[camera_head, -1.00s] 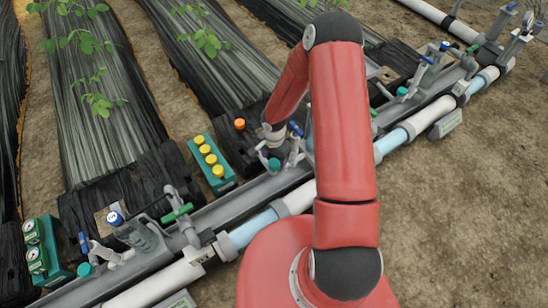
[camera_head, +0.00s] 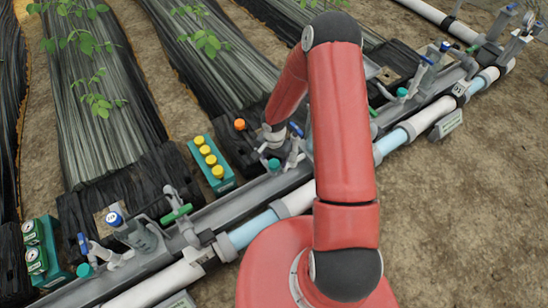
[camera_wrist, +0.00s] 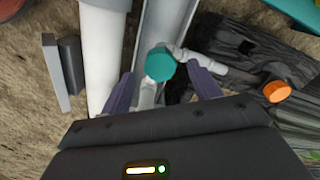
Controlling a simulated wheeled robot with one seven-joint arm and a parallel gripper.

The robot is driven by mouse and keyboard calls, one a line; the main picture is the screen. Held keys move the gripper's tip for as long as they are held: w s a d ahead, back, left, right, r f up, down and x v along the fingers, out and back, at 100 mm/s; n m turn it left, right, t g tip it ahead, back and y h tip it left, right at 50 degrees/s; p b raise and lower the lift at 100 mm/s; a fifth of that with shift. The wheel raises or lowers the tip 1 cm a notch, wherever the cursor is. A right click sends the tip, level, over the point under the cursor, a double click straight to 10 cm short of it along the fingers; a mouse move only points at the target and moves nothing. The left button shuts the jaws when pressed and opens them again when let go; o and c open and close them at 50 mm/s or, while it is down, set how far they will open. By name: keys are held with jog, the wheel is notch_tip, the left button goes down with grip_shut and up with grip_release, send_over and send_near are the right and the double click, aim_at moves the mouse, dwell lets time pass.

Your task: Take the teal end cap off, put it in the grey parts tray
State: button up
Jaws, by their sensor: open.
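The teal end cap (camera_wrist: 160,64) shows in the wrist view, round and facing me, on a pale pipe stub. It lies between the two purple-grey fingers of my gripper (camera_wrist: 160,72), with a visible gap on either side. My gripper is open and empty. In the head view, my gripper (camera_head: 274,143) is just above the pipe assembly at the centre, and the teal end cap (camera_head: 274,164) shows directly below it. I cannot make out the grey parts tray in either view.
A teal rack with yellow caps (camera_head: 210,160) stands left of my gripper. An orange knob (camera_head: 239,124) is behind it, on black sheeting. Other teal caps (camera_head: 84,269) (camera_head: 402,92) sit along the grey rail. A white pipe (camera_head: 300,198) runs in front. Bare soil lies at right.

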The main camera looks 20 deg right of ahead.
aim_at(274, 164)
jog(key=shift+f+b, duration=2.05)
jog(key=shift+f, duration=0.15)
jog(key=shift+r, duration=0.1)
jog(key=shift+c, duration=0.4)
jog(key=c, duration=0.9)
jog(key=n, duration=0.4)
jog(key=shift+n+p, duration=0.4)
jog(key=shift+n, duration=0.8)
jog(key=n+p, duration=0.1)
jog(key=n, duration=0.5)
